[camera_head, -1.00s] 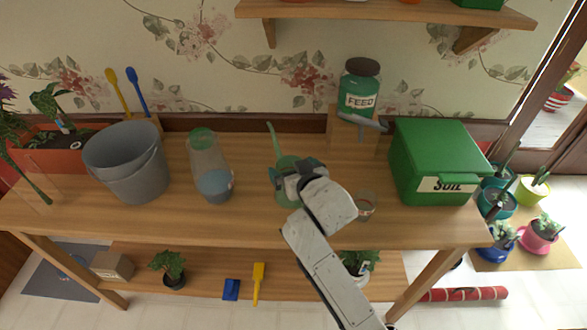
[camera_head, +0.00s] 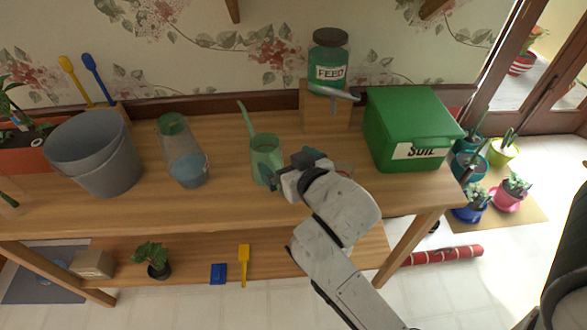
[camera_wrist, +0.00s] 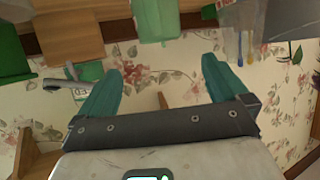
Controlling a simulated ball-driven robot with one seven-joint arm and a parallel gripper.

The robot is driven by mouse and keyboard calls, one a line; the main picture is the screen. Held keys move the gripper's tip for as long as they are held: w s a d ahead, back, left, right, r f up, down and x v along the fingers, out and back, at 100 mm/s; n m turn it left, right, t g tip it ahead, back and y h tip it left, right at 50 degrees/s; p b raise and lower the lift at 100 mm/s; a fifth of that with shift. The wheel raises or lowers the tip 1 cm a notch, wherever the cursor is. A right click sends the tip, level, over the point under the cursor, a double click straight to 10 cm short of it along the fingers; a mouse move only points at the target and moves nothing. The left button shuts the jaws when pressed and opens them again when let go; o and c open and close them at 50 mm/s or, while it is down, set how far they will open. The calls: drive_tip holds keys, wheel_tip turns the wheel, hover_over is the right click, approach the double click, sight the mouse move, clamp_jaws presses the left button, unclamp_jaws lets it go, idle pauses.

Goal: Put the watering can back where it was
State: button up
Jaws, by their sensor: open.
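The light green watering can (camera_head: 265,155) stands upright on the wooden table, its long spout pointing up and to the left. My gripper (camera_head: 284,172) is just right of it and nearer the front, overlapping its lower right side in the head view. In the wrist view, which looks upside down, my gripper (camera_wrist: 162,75) has its teal fingers spread with nothing between them. A green body, apparently the can (camera_wrist: 155,18), is at the top beyond the fingertips. I cannot tell whether the gripper touches the can. The can's handle side is partly hidden.
On the table (camera_head: 225,205), a clear bottle (camera_head: 183,155) and grey bucket (camera_head: 95,155) stand left of the can. The feed jar's wooden stand (camera_head: 312,108) is behind right, with the green soil box (camera_head: 408,128) further right. The front strip left of my gripper is clear.

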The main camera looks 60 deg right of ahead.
drive_tip(key=s+a+f+n+g+y, duration=0.2)
drive_tip(key=s+a+f+g+y, duration=0.1)
drive_tip(key=s+f, duration=0.5)
drive_tip(key=s+a+f+n+g+y, duration=0.3)
drive_tip(key=s+a+f+g, duration=0.3)
drive_tip(key=f, duration=0.5)
drive_tip(key=shift+s+a+f+g, duration=0.3)
drive_tip(key=shift+s+g, duration=0.5)
drive_tip(key=shift+s, duration=0.45)
